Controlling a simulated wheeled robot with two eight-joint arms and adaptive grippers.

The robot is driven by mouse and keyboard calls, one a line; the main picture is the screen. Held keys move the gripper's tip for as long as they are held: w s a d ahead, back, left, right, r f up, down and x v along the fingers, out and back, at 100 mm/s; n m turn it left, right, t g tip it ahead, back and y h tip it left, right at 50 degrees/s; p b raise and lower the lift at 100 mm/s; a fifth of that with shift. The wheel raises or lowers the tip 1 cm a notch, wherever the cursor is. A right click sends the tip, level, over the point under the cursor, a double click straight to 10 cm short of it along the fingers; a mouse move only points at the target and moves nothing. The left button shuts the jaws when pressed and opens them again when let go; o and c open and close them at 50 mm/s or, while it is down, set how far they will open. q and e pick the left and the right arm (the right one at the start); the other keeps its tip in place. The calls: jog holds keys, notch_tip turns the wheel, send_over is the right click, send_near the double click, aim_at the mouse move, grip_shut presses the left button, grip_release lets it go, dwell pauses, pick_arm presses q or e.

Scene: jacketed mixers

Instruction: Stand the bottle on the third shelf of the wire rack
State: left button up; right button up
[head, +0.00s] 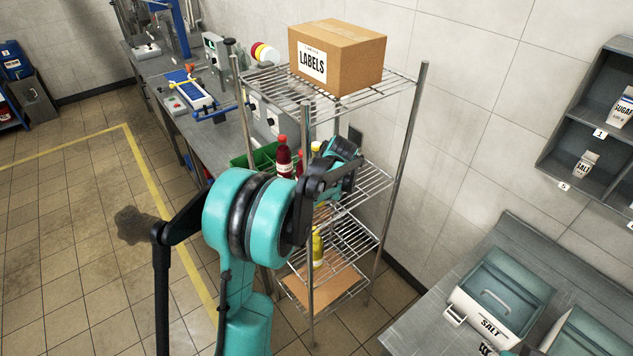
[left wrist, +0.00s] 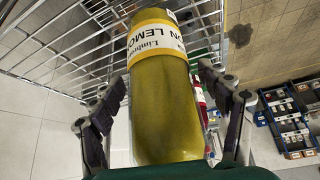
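The wire rack (head: 397,160) stands in the middle of the head view, with several shelves. My left gripper (head: 338,172) reaches in at its second shelf from the top. In the left wrist view the gripper (left wrist: 163,78) has its fingers on both sides of a yellow-green lemon bottle (left wrist: 167,110), tips against it. In the head view my arm hides most of that spot; a yellow top (head: 316,148) shows just above the gripper, and I cannot tell if it is the held bottle. Another yellow bottle (head: 318,247) stands on the third shelf from the top.
A LABELS box (head: 350,60) sits on the top shelf. Red bottles (head: 284,157) stand by a green crate (head: 262,155) near the gripper. A flat cardboard piece (head: 325,285) lies on the lowest shelf. A counter with a SALT bin (head: 495,300) is at right.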

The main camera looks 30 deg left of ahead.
pick_arm(q)
jog(key=shift+r, duration=0.1)
jog(key=p+v, duration=0.1)
jog(key=v, duration=1.1)
jog(key=shift+p, duration=0.4)
jog(key=s+d+f+m+t+h+b, duration=0.1)
jog(key=s+d+f+m+b, duration=0.4)
jog(key=s, duration=0.7)
jog(key=s+d+f+m+t+h+b, duration=0.2)
jog(key=s+d+f+m+h+b, duration=0.2)
jog(key=s+d+f+b, duration=0.5)
jog(key=s+d+f+m, duration=0.2)
jog(key=s+f, duration=0.1)
jog(key=s, duration=0.1)
jog(key=shift+f+t, duration=0.2)
jog(key=shift+t, duration=0.1)
